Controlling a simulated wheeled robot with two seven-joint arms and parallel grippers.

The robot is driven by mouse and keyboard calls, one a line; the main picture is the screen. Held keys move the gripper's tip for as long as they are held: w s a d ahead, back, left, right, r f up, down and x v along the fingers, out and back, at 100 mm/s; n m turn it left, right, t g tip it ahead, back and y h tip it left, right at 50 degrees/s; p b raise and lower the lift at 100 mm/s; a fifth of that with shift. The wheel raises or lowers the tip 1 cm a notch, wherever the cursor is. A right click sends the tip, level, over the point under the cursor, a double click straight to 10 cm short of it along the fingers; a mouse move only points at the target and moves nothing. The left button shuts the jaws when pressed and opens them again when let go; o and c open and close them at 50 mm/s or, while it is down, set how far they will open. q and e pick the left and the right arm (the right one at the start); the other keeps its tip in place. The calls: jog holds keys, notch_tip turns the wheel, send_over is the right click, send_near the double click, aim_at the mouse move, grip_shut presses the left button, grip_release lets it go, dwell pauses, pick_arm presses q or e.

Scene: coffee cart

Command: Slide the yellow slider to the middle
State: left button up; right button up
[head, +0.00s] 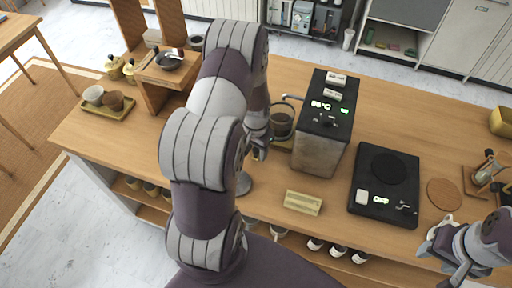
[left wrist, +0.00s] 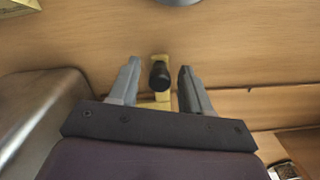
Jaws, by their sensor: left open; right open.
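In the left wrist view, a yellow piece with a black knob (left wrist: 160,73) sits between the two fingers of my left gripper (left wrist: 158,82). I take it to be the yellow slider. The fingers are apart, one on each side, with visible gaps to the knob. In the head view my left gripper (head: 259,152) is low beside the black-topped machine (head: 321,125), and my arm hides most of that area. The slider cannot be made out clearly there. My right gripper (head: 440,262) is open at the lower right, away from the machine.
A glass carafe (head: 282,122) stands close beside my left gripper. A yellow block (head: 303,202) lies near the counter's front edge. A black scale (head: 384,184) and a round wooden coaster (head: 443,194) are to the right. A grey round base (head: 243,183) is left of the block.

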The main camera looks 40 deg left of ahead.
pick_arm(q)
jog(key=shift+f, duration=0.15)
grip_shut()
jog(key=shift+a, duration=0.15)
jog(key=s+a, duration=0.1)
jog(key=a, duration=0.4)
jog(key=s+a+b, duration=0.1)
jog(key=s+a, duration=0.1)
jog(key=a, duration=0.4)
jog(key=s+a, duration=0.2)
jog(key=a, duration=0.4)
jog(key=shift+s, duration=0.15)
grip_release()
